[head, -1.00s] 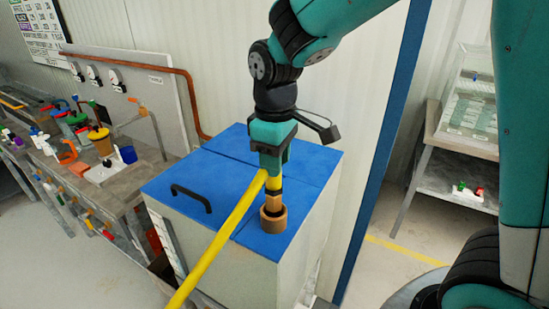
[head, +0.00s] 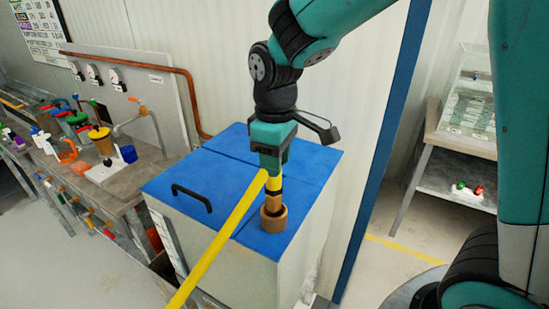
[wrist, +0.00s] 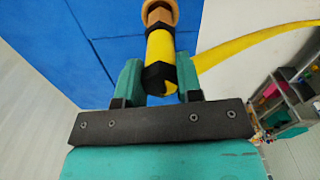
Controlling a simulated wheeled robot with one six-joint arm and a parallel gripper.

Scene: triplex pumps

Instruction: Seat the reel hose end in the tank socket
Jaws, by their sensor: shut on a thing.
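My gripper (head: 272,166) points down over the blue tank lid (head: 225,165) and is shut on the yellow reel hose (head: 223,235) near its end. The hose end, with a yellow-and-black collar (head: 273,187) and a brass tip (head: 272,202), hangs upright below the jaws. The tip meets the round brown tank socket (head: 273,222) on the lid, apparently in its opening; I cannot tell how deep. In the wrist view the yellow collar (wrist: 160,48) is between the green fingers (wrist: 160,85), and the socket (wrist: 160,8) is cut by the top edge.
A black handle (head: 191,197) is on the lid left of the socket. The hose runs down toward the lower left across the tank's front. A bench with bottles and valves (head: 110,165) stands at the left. A blue post (head: 385,150) rises right of the tank.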

